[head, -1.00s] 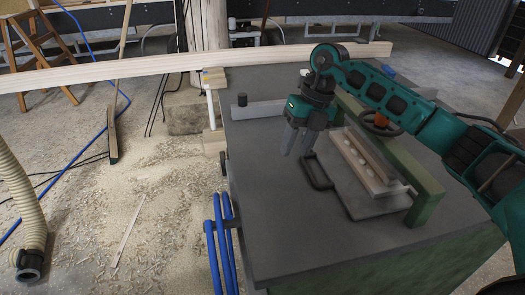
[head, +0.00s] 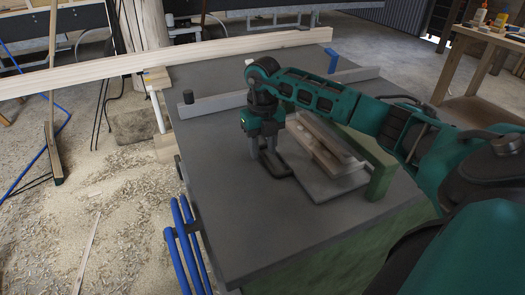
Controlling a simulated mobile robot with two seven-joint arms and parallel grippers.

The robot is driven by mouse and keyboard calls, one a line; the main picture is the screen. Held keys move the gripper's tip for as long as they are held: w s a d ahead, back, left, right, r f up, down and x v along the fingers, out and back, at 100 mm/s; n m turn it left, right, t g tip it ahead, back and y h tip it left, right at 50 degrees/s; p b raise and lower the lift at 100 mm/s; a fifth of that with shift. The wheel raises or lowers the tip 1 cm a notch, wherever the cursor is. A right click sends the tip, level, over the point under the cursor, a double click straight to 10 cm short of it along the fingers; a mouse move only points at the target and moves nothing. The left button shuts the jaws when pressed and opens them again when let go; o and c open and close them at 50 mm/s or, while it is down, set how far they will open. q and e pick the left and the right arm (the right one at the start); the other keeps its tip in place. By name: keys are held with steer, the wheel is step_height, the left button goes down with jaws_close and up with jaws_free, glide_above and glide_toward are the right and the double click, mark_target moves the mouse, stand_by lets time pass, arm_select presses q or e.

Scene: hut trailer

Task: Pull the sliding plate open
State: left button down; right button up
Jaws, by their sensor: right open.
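The sliding plate (head: 330,189) is a flat grey plate on the dark table top, with a wooden block (head: 318,145) over it. A dark loop handle (head: 283,171) sticks out from its left side. My right gripper (head: 264,160) points down with its jaws open, right at the handle's far-left part. The fingers overlap the handle in the picture; I cannot tell whether they stand around its bar or only beside it. My right arm hides part of the block and the plate's far side. My left gripper is not in view.
A green frame (head: 381,172) stands along the plate's right side. A grey rail (head: 220,103) with a dark knob crosses the table (head: 235,215) behind the gripper. A long wooden beam (head: 150,62) lies across the back. The table's front left is clear; blue bars (head: 182,245) hang at its left edge.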

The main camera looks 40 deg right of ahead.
steer(key=shift+f, duration=0.55)
jaws_close()
stand_by(0.4)
